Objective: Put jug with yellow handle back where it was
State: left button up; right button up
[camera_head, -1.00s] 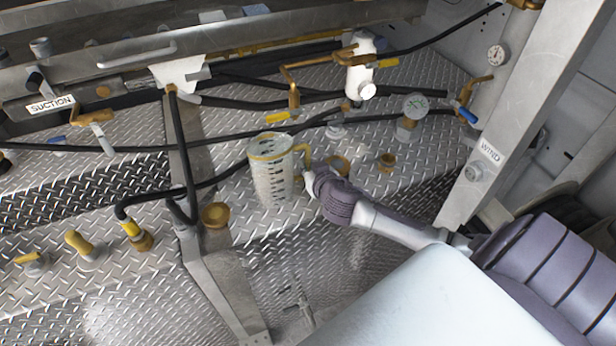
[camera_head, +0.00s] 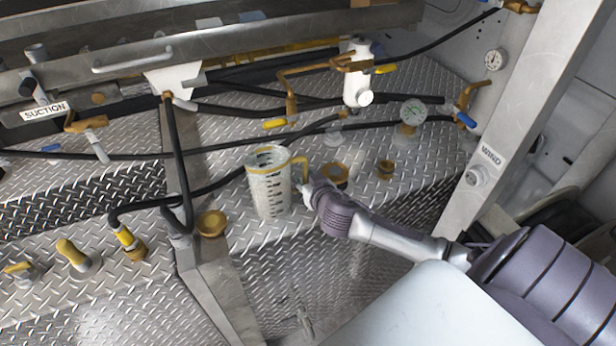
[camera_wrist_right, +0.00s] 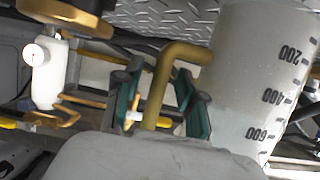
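The jug (camera_head: 268,187) is clear with dark measuring marks, a yellow rim and a yellow handle (camera_head: 299,160). It appears upright on the diamond plate shelf, near its front edge. My right gripper (camera_head: 305,190) is at the jug's right side, by the handle. In the right wrist view the jug (camera_wrist_right: 250,75) fills the right side. The yellow handle (camera_wrist_right: 163,85) passes between the two green-padded fingers of my right gripper (camera_wrist_right: 160,103), with gaps visible on both sides. The handle's lower end is hidden. My left gripper is not in view.
Brass fittings (camera_head: 335,174) stand close to the right of the jug, and a brass ring (camera_head: 211,223) to its left. Black hoses (camera_head: 330,130) run behind it. A white cylinder (camera_head: 357,80) is at the back. A metal post (camera_head: 500,130) stands on the right.

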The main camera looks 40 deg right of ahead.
jog(key=shift+s+a+r, duration=0.1)
jog(key=shift+s+r, duration=0.1)
jog(key=shift+r, duration=0.05)
jog(key=p+v, duration=0.5)
jog(key=v, duration=0.6)
jog(key=shift+s, duration=0.25)
jog(key=s+f+n+g, duration=0.1)
jog(key=s+f+g, duration=0.3)
jog(key=f, duration=0.9)
jog(key=s+f+n+g, duration=0.15)
jog(key=s+f, duration=0.35)
jog(key=f, duration=0.8)
jog(key=s+a+f+n+g+y, duration=0.1)
jog(key=s+a+f+g, duration=0.2)
jog(key=s+f, duration=0.6)
jog(key=s+a+f+n+g+y, duration=0.2)
jog(key=s+a+f, duration=0.5)
jog(key=s, duration=1.1)
notch_tip(320, 180, down, 3)
jog(key=shift+s+a+f+g, duration=0.2)
jog(key=shift+s+a+g, duration=0.15)
jog(key=shift+g, duration=0.4)
jog(key=shift+d, duration=0.1)
